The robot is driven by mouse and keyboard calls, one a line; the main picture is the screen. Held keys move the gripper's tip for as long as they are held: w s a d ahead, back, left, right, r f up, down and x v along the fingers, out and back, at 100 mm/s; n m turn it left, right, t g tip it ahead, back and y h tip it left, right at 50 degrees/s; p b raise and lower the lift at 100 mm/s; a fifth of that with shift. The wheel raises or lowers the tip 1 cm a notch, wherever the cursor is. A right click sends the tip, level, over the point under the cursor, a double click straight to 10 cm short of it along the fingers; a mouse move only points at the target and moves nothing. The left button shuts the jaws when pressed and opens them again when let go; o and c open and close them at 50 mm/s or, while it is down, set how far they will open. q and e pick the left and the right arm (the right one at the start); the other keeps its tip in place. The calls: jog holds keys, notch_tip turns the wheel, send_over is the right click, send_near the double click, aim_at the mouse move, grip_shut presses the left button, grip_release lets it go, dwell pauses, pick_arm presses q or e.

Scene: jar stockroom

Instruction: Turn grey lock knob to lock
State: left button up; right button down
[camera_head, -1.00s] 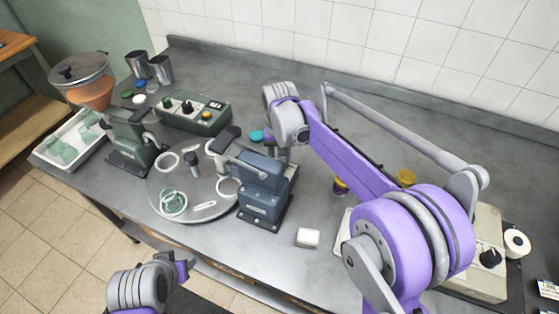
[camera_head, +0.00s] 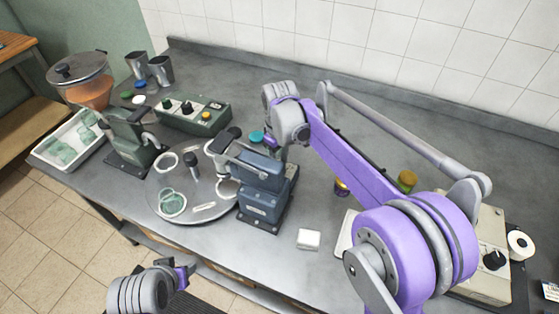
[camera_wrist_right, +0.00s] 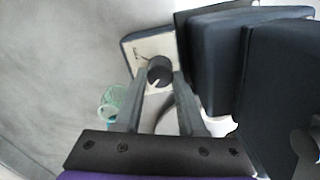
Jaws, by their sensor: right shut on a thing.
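The lock knob (camera_wrist_right: 158,70) shows in the right wrist view as a dark, round knob with a pale pointer mark, on a cream plate (camera_wrist_right: 138,49) with a dark edge. My right gripper (camera_wrist_right: 160,82) is shut on the knob, a fingertip on each side. In the head view the right arm reaches over behind the blue-grey machine (camera_head: 265,199), and the knob and the fingertips cannot be made out there. My left gripper (camera_head: 186,272) is low in the head view, off the table's front edge. Its jaws are too unclear to tell.
A round turntable (camera_head: 205,184) with rings and a glass jar (camera_head: 172,203) is left of the blue-grey machine. A green machine (camera_head: 130,139) and a green control box (camera_head: 193,117) stand farther left. In the wrist view, dark housings (camera_wrist_right: 283,90) crowd the gripper's right.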

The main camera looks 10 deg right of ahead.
jog(key=shift+n, duration=0.7)
jog(key=c, duration=0.5)
grip_release()
notch_tip(320, 180, up, 11)
jog(key=shift+p, duration=0.3)
jog(key=shift+s+f, duration=0.1)
